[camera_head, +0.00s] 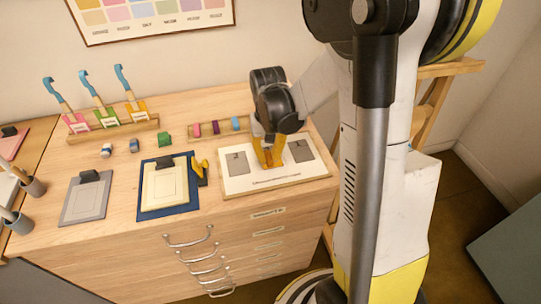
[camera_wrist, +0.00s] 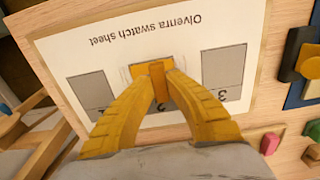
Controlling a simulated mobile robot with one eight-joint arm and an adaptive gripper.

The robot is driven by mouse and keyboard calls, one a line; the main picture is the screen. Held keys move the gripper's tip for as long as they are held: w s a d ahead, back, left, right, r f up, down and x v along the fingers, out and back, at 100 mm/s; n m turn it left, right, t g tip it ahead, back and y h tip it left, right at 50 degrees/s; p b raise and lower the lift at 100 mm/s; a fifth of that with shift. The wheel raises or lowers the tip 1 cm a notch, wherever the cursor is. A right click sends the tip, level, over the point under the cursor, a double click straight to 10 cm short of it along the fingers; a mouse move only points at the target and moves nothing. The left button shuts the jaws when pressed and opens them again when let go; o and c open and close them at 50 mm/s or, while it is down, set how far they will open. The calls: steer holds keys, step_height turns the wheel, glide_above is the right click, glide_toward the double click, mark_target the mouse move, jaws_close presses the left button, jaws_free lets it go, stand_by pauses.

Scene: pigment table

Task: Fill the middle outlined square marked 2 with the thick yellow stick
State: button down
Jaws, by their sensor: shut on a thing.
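The swatch sheet (camera_head: 240,184) lies on a board on the drawer-chest top, and it fills much of the wrist view (camera_wrist: 75,50). My gripper (camera_wrist: 158,85) is over its middle square and is shut on an orange-yellow stick (camera_wrist: 159,92). The stick's lower end is at the sheet; I cannot tell whether it touches. The middle square (camera_wrist: 140,71) shows yellow colour around the stick, with pale strips at its sides. In the head view my gripper (camera_head: 269,158) hides the middle square.
A rack (camera_head: 204,132) with pink, purple and blue sticks stands behind the sheet. A green block (camera_head: 165,139) lies left of it. A blue mat with a clipboard (camera_head: 165,188), a yellow-and-dark object (camera_head: 201,170) and a grey board (camera_head: 84,203) lie further left.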

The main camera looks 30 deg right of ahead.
steer(key=shift+r, duration=0.1)
step_height(320, 180, up, 7)
steer(key=p, duration=0.5)
steer(key=shift+d, duration=0.1)
stand_by(0.3)
